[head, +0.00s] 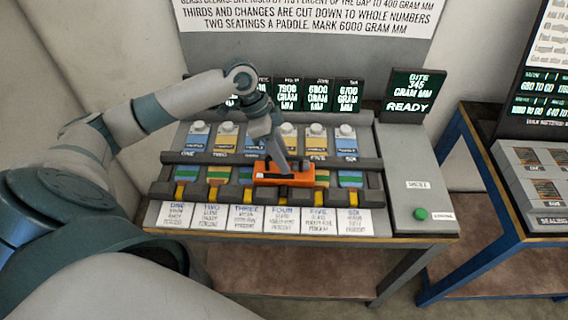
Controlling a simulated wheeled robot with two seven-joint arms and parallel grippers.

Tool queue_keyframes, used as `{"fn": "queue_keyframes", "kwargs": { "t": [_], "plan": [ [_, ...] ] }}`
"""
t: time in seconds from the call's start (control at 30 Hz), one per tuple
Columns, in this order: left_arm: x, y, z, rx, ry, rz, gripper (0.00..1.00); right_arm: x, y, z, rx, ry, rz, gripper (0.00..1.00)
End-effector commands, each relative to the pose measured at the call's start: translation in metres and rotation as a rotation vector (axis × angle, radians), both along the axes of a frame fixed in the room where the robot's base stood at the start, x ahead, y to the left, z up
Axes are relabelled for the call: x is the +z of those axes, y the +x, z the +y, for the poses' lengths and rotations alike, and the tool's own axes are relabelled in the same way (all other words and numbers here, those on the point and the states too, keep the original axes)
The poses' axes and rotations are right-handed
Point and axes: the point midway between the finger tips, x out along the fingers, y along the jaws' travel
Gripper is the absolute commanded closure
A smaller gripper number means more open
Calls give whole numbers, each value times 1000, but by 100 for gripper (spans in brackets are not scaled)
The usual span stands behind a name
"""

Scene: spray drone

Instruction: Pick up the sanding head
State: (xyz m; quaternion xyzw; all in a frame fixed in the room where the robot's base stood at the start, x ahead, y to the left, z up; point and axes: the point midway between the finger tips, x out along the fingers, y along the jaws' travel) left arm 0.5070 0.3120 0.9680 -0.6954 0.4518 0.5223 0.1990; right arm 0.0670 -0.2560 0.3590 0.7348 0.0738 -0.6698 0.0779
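An orange block with a dark underside, which looks like the sanding head (287,179), sits over the front rail of the bench, around the fourth station. My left arm comes in from the left and bends down over the bench. My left gripper (277,158) is right above the orange block, at its top. The fingertips are small and partly merge with a grey upright part there, so I cannot tell whether they grip it. The block hides part of the station behind it. My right gripper is not in view.
The bench (440,222) carries a row of labelled stations with blue, yellow and green pieces, between dark rails. A green button (420,214) is on its right panel. Dark screens (412,91) stand behind. A second, blue-framed table (480,170) stands at the right.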

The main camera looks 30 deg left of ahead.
Motion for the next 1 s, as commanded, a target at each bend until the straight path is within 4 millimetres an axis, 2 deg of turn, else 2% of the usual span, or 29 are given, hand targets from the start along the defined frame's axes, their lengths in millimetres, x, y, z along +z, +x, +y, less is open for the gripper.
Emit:
{"fn": "queue_keyframes", "kwargs": {
  "t": [0.53, 0.67, 1.0],
  "plan": [
    [-4, 0, -1, 0, 1, -1, 69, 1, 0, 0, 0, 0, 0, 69],
    [-4, 0, -1, 0, 1, -1, 100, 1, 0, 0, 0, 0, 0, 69],
    [-4, 0, -1, 0, 1, -1, 100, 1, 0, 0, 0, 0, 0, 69]
  ]
}}
